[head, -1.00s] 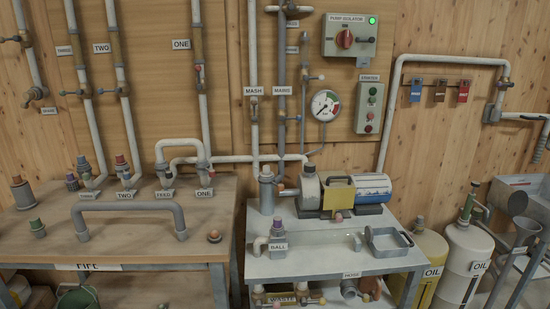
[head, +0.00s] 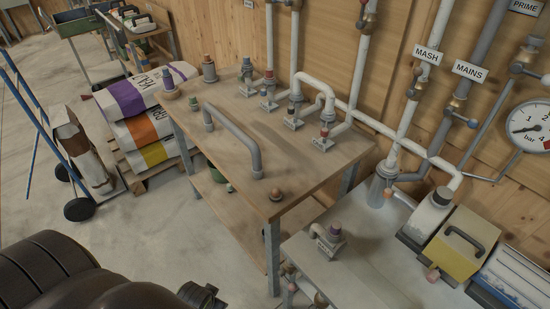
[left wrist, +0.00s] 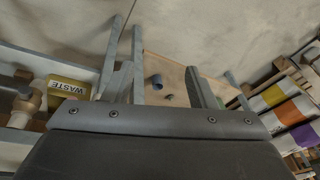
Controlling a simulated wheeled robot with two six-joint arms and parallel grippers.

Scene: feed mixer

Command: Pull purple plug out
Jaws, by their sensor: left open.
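The purple plug (head: 335,229) sits upright in a grey pipe fitting (head: 325,243) on the white table, at the lower middle of the head view. It is not seen in the left wrist view. My left arm shows dark at the lower left of the head view, apart from the plug. My left gripper (left wrist: 158,70) is open and empty in the left wrist view, its two fingers spread. My right gripper is not in view.
The wooden bench (head: 235,165) beside the white table (head: 375,275) carries a grey bent pipe (head: 235,132) and several capped fittings. Sacks (head: 140,128) lie at the left.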

